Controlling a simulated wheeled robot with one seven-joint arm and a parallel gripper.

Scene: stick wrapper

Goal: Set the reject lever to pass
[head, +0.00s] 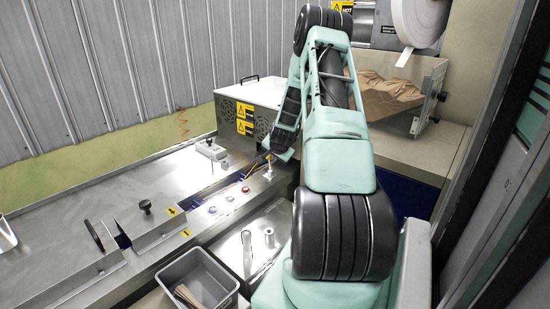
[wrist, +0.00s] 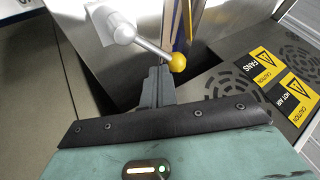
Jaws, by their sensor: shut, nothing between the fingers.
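The reject lever shows in the wrist view as a metal rod with a yellow ball knob (wrist: 177,63) at its end and a pale round hub (wrist: 121,28) at its base. The rod slants down to the right from the hub. My gripper (wrist: 160,72) is shut and empty, with its fingertips close beside the rod and knob; I cannot tell whether they touch. In the head view, the small yellow knob (head: 268,156) shows beside my gripper at the machine's far end, where my arm partly hides the area. Pass markings are not readable.
A white box with caution labels (head: 245,112) stands just behind the lever; its vents and labels (wrist: 265,75) fill the right of the wrist view. A grey bin (head: 196,262) with brown sticks sits at the front. Coloured buttons (head: 229,198) line the steel deck.

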